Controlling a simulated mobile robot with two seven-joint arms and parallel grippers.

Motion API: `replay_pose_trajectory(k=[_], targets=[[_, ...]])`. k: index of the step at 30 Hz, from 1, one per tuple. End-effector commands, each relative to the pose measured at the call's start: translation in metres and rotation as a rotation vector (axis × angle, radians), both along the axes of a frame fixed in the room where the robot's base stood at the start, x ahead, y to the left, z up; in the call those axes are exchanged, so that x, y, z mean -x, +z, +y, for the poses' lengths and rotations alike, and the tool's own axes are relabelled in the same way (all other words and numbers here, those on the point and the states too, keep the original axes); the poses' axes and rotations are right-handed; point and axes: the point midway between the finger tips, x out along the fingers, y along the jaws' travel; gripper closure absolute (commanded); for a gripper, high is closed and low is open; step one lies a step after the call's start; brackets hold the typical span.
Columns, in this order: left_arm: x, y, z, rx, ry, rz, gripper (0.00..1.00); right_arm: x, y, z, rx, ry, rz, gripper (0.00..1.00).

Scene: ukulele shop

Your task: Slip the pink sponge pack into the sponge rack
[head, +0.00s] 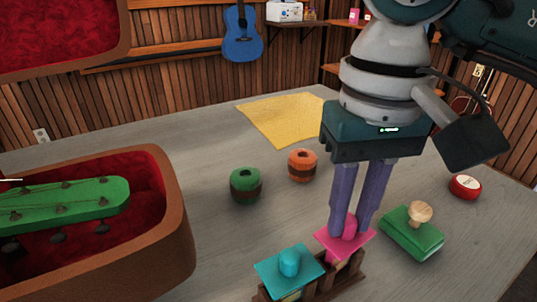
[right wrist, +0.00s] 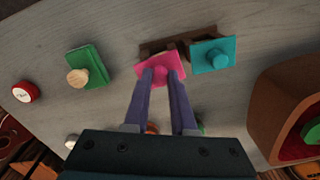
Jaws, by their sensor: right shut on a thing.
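The pink sponge pack (head: 326,241) has a flat top with a pink knob; it also shows in the right wrist view (right wrist: 150,67). My right gripper (head: 350,230) is shut on the knob from above. The brown wooden sponge rack (head: 350,278) stands at the near edge of the head view, and in the right wrist view (right wrist: 165,46) it is partly behind the packs. The pink pack is over the rack's right part; its lower body is mostly hidden, so I cannot tell how deep it sits. My left gripper is not in view.
A teal pack (head: 283,268) sits in the rack's left part. A green pack with a wooden knob (head: 413,238) lies to the right. Green (head: 245,187) and orange (head: 302,166) rolls stand behind. A red-lined case (head: 165,240) is at left, a red tin (head: 465,187) at right.

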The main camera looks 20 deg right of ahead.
Motion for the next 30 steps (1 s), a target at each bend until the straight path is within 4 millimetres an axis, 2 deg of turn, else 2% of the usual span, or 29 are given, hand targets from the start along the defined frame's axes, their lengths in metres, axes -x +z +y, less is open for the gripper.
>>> replay_pose_trajectory(k=[11,12,20,21,30], targets=[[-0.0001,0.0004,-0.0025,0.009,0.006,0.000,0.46,0.0000,0.0003,0.0000,0.000,0.000,0.000,1.00],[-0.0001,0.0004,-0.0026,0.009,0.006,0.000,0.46,0.0000,0.0003,0.0001,0.000,0.000,0.000,0.73],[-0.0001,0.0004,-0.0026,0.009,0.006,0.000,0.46,0.0001,0.0002,0.0001,0.000,0.000,0.000,0.43],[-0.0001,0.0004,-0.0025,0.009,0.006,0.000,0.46,0.0001,0.0002,0.0001,0.000,0.000,0.000,0.41],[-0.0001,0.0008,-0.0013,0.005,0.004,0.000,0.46,-0.0004,0.0048,0.0002,-0.001,0.000,-0.001,0.41]])
